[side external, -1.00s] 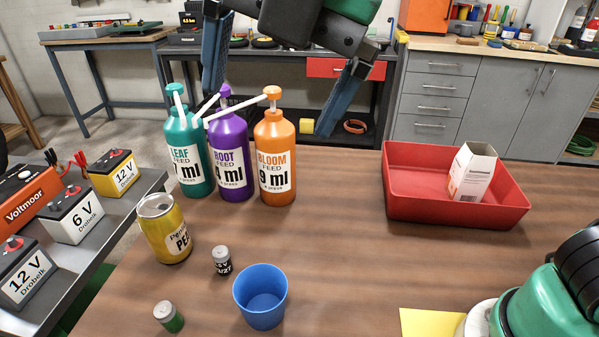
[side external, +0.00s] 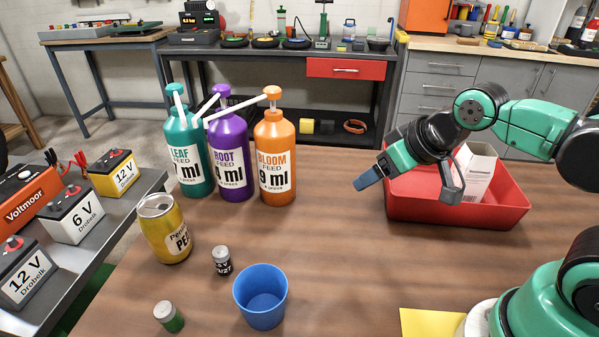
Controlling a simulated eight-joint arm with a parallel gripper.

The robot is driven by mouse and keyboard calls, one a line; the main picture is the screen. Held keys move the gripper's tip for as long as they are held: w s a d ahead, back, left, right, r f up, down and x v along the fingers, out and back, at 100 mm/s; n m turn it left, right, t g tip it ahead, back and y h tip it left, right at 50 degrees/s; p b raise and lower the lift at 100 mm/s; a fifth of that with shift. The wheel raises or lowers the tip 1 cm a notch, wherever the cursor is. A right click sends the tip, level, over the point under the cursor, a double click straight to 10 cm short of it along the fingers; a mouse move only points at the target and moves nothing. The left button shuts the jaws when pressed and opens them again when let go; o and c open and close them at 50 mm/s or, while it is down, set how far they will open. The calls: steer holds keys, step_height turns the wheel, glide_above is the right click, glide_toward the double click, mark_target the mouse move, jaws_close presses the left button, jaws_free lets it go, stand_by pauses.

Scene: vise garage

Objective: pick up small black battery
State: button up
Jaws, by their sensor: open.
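The small black battery (side external: 222,262) stands upright on the wooden table, with a grey top and white lettering on its side. It is between the yellow can and the blue cup, apart from both. My gripper (side external: 368,180) is to the right and farther back, in front of the red tray's left side, with its blue fingertips pointing left and down. It is open and well away from the battery.
A blue cup (side external: 260,297), a yellow can (side external: 166,228) and a small green battery (side external: 168,317) stand near the black one. Pump bottles (side external: 230,160) stand behind. A red tray (side external: 420,210) holds a white box (side external: 476,172). The middle of the table is clear.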

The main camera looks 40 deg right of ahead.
steer(key=m+g+y, duration=0.3)
steer(key=m+y, duration=0.6)
steer(key=m, duration=0.6)
glide_toward(226, 248)
steer(key=w, duration=0.3)
steer(key=a+f+m+g+y, duration=0.1)
steer(key=a+f+m+y, duration=0.1)
steer(key=a+f+m+g+y, duration=0.1)
steer(key=a+f+m+y, duration=0.1)
steer(key=f, duration=0.1)
steer(key=shift+s+a+f, duration=0.1)
steer(key=shift+f, duration=0.1)
steer(key=shift+s+a+f+m, duration=0.1)
steer(key=shift+a+f+m, duration=0.2)
steer(key=shift+a+m, duration=0.15)
steer(key=shift+x, duration=2.5)
steer(key=shift+r, duration=0.1)
jaws_close()
